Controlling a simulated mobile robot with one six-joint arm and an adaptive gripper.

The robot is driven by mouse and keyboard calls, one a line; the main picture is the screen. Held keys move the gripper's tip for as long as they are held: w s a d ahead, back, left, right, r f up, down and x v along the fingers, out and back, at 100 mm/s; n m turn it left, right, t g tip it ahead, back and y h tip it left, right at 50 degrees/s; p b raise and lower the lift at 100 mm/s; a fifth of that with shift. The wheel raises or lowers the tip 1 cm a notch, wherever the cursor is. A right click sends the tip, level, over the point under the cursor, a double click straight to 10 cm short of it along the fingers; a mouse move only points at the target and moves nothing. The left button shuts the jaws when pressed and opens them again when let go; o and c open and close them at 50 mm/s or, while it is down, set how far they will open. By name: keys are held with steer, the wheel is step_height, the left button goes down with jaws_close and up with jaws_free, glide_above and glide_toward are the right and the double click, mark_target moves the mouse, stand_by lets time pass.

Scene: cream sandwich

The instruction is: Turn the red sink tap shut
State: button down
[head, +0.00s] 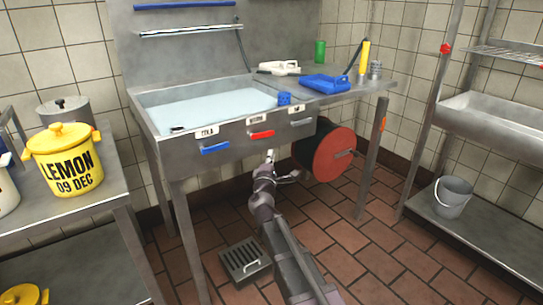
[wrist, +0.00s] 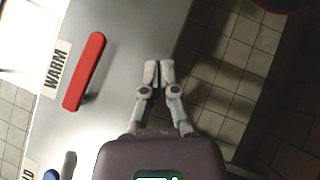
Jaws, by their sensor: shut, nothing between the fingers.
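The red tap handle (head: 262,134) is a bar on the front panel of the steel sink (head: 180,160), under a white label. It lies along the panel, roughly parallel to the label. In the wrist view the red handle (wrist: 84,72) sits beside a label reading WARM (wrist: 55,70). My gripper (head: 270,155) is just below the panel, near the red handle, in the head view. In the wrist view my gripper (wrist: 160,70) has its fingertips together, empty, to the right of the handle with a clear gap. Nothing hides the handle.
A blue handle (head: 215,149) is left of the red one and a pale handle (head: 300,122) is right. A red hose reel (head: 333,154) hangs at the right under the sink. Water (head: 205,110) stands in the basin. The floor below holds a drain grate (head: 244,260).

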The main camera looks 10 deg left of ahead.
steer(key=s+d+f+b, duration=0.4)
steer(key=f+b, duration=0.1)
steer(key=f, duration=0.1)
steer(key=shift+s+d+f+b, duration=0.2)
steer(key=shift+s+d+b, duration=0.05)
steer(key=shift+s+b, duration=0.15)
steer(key=c, duration=0.7)
jaws_free()
steer(key=shift+r, duration=0.1)
steer(key=shift+o, duration=0.7)
steer(key=shift+w+d+r+p, duration=0.1)
steer(key=shift+r+p, duration=0.05)
steer(key=shift+p, duration=0.3)
steer(key=s+d+r+n+g+y+p, duration=0.2)
steer(key=r+g+y+p, duration=0.2)
steer(key=p, duration=0.5)
steer(key=s+d+r+n+g+y+p, duration=0.2)
steer(key=d+r+g+y+p, duration=0.1)
steer(key=r+g+y+p, duration=0.2)
step_height(320, 180, up, 4)
steer(key=y+p, duration=0.2)
steer(key=p, duration=0.2)
steer(key=shift+r+y, duration=0.15)
steer(key=shift+y, duration=0.15)
steer(key=shift+w+a, duration=0.15)
